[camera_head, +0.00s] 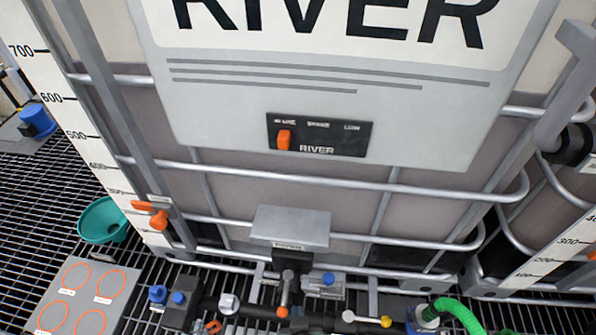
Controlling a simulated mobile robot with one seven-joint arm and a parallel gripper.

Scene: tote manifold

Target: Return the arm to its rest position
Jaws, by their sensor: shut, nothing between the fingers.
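My gripper is not in view, and I cannot see its fingers. A thick grey rounded part with a dark end piece shows at the right edge, cut off by the frame; I cannot tell whether it is part of my arm. The tote (240,185) marked RIVER fills the middle, inside a grey tube cage. Its black label strip (345,143) carries an orange marker (284,139) at the left end.
Black floor grating (35,185) lies below. A green funnel (104,220) and a grey board with orange circles (84,295) are at lower left. Valves and pipe fittings (285,292) run along the bottom, with a green hose (458,310). A blue container (37,120) stands far left.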

